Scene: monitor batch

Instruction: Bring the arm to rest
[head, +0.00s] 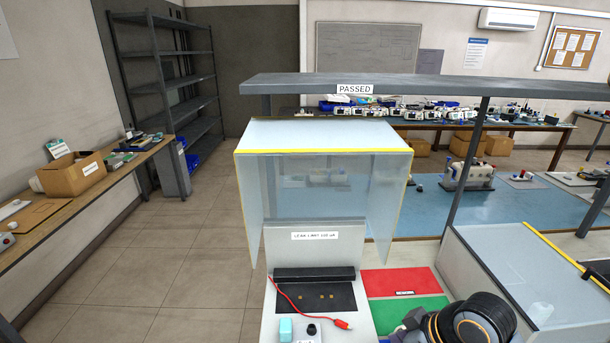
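A dark, rounded arm joint with an orange ring (470,322) shows at the bottom, right of centre, and I take it as part of my own arm. It stands in front of the green mat (398,312) and hides part of it. No gripper fingers can be made out there. My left arm and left gripper do not show. I see nothing held.
A test station with a raised clear hood (325,137) stands ahead, with a red-clipped lead (312,309) on its deck. A red mat (398,282) lies beside it. A grey shelf (355,84) labelled PASSED crosses above. A clear-topped case (510,265) stands right. Floor at left is open.

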